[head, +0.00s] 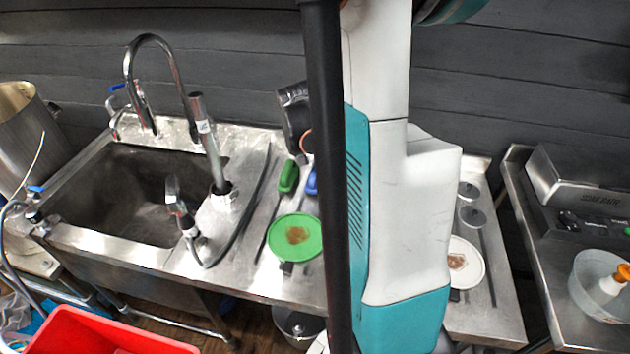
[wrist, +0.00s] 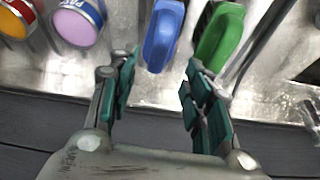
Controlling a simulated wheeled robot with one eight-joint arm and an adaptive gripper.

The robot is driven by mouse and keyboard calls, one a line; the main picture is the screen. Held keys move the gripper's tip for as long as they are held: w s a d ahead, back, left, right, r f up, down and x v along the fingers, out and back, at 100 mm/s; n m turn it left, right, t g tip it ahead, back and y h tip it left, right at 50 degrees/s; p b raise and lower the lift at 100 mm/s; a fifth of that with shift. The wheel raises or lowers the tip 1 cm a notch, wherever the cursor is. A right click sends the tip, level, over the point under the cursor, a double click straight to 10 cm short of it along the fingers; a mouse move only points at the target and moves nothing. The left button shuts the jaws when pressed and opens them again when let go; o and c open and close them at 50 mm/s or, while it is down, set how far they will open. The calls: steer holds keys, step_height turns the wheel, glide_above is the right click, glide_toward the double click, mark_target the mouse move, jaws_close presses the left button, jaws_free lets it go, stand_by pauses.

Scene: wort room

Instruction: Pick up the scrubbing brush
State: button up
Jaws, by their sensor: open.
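Two brush-like things lie side by side on the steel counter; the frames do not show which is the scrubbing brush. The blue one (wrist: 164,34) shows in the wrist view just beyond my gripper (wrist: 160,66), roughly in line with the gap between the fingers. The green one (wrist: 221,36) lies right of it, beyond the right finger. My gripper is open and empty, with teal pads. Their undersides are hidden. In the head view the green one (head: 288,176) shows whole, and the blue one (head: 311,181) is partly covered by my arm column.
In the wrist view, a red-and-yellow can (wrist: 14,20) and a blue-labelled can (wrist: 78,22) stand left. In the head view, a green plate (head: 277,246) lies in front of the brushes, a sink (head: 130,190) is left, and a wall (head: 240,50) is behind.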

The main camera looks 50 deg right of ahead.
mark_target(316, 169)
steer(key=b+x, duration=0.3)
steer(key=x, duration=0.4)
steer(key=shift+d+f, duration=0.15)
steer(key=shift+d, duration=0.05)
jaws_close()
